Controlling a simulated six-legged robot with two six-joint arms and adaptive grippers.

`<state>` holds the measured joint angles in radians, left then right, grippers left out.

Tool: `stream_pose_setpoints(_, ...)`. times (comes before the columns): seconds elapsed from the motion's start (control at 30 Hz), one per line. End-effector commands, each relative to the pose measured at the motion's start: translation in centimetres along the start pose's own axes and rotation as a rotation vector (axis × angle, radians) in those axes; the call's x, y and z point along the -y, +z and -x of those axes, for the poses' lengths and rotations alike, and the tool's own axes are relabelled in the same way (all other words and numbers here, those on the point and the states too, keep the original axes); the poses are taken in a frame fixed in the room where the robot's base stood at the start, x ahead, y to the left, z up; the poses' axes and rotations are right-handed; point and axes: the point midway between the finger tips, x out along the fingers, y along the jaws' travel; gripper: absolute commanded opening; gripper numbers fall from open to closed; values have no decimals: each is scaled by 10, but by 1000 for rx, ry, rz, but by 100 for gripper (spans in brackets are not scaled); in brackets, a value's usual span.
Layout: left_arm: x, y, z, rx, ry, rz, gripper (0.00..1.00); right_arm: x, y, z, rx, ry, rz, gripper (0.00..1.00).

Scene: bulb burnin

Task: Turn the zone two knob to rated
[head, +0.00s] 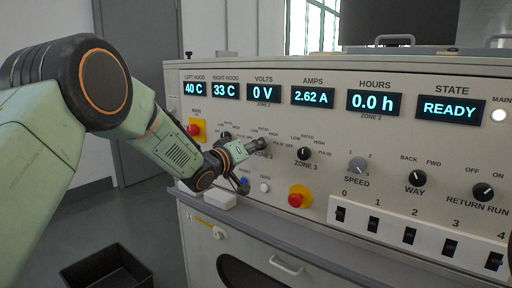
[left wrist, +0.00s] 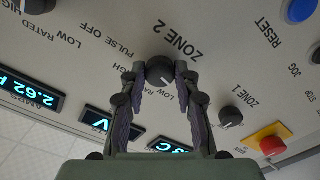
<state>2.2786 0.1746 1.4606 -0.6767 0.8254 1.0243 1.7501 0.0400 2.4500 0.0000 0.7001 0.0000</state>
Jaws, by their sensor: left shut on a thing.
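The zone two knob (left wrist: 160,70) is a round dark knob on the pale panel, beside the printed ZONE 2 label in the left wrist view. My left gripper (left wrist: 160,78) is shut on it, with one finger on each side. In the head view my left gripper (head: 258,146) reaches the panel at the ZONE 2 label and hides most of that knob. The fingers cover part of the scale around the knob, and I cannot tell which mark it points at. My right gripper is in neither view.
The zone three knob (head: 304,153) is to the right, and the zone one knob (left wrist: 231,116) is close by. A red emergency button (head: 299,196) sits below on yellow. The state display (head: 450,109) reads READY; the volts display (head: 263,93) reads 0 V.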

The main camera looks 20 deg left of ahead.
Motion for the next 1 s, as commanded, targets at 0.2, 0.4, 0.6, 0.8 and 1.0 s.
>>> stream_pose_setpoints(0.2, -1, -2, 0, -1, 0, -95, 0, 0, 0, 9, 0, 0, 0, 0)
stream_pose_setpoints(0.4, -1, -2, 0, 0, -1, -258, 0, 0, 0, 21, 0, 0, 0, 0)
stream_pose_setpoints(0.6, -1, -2, 0, 0, 0, -450, 0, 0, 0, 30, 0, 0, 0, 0)
stream_pose_setpoints(0.8, -1, -2, 0, 0, -1, -639, 0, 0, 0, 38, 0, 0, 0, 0)
stream_pose_setpoints(1.0, -1, -1, 0, -1, -1, -828, 0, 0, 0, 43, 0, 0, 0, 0)
